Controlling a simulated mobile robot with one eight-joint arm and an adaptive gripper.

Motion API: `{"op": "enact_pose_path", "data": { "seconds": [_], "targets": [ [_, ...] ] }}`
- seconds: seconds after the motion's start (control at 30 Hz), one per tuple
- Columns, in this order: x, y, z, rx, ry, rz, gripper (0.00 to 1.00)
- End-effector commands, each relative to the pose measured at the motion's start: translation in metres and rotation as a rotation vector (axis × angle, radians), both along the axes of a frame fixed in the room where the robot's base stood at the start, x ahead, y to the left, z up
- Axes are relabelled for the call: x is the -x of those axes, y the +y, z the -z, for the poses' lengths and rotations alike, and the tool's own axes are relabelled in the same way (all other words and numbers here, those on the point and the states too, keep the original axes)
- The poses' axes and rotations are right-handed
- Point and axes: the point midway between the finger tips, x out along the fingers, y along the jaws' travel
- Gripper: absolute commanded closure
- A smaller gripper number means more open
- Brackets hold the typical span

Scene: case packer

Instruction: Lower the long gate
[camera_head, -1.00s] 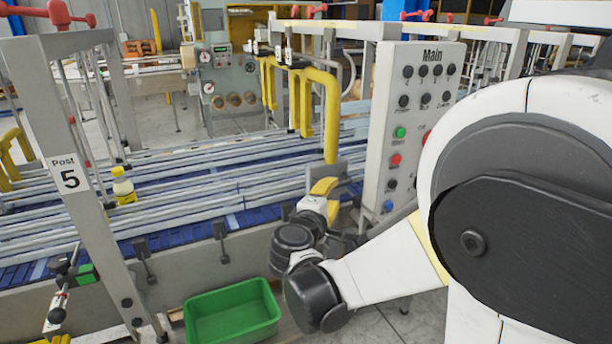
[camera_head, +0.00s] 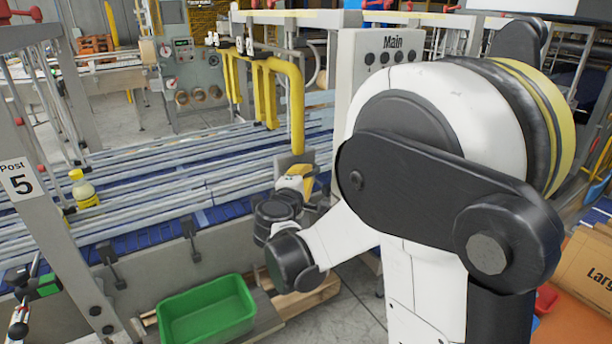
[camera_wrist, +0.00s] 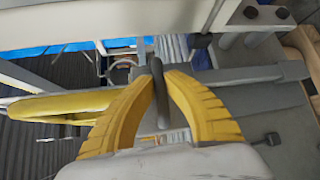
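Yellow tubular bars (camera_head: 297,110) hang beside the Main panel over the conveyor; the rightmost reaches lowest. I cannot tell for sure which one is the long gate. My gripper (camera_head: 300,180) is at the lower end of that rightmost bar, above the conveyor's near edge. In the wrist view, my yellow fingers (camera_wrist: 160,78) curve in from both sides, with their tips against a dark grey rod-like handle (camera_wrist: 162,112). A yellow bar (camera_wrist: 60,104) lies to the left of the fingers there. How the handle joins the bar is hidden.
The Main panel (camera_head: 375,45) is mostly behind my arm. Post 5 (camera_head: 20,180) stands at left, with a yellow bottle (camera_head: 84,190) on the conveyor (camera_head: 150,185). Cardboard (camera_head: 585,265) lies at right.

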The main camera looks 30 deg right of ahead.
Motion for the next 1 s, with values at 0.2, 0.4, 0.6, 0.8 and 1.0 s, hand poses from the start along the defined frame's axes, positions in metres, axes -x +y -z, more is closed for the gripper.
{"op": "enact_pose_path", "data": {
  "seconds": [0.2, 0.4, 0.6, 0.8, 1.0],
  "targets": [
    [0.0, 0.0, 0.002, 0.0, -0.001, -0.001, 1.0],
    [0.0, 0.0, 0.031, 0.0, 0.0, -0.001, 1.0],
    [-0.001, 0.0, 0.086, 0.0, 0.0, -0.001, 1.0],
    [-0.001, 0.0, 0.139, 0.0, 0.0, -0.001, 1.0],
    [-0.001, 0.0, 0.176, 0.0, 0.0, -0.001, 1.0]
  ]
}}
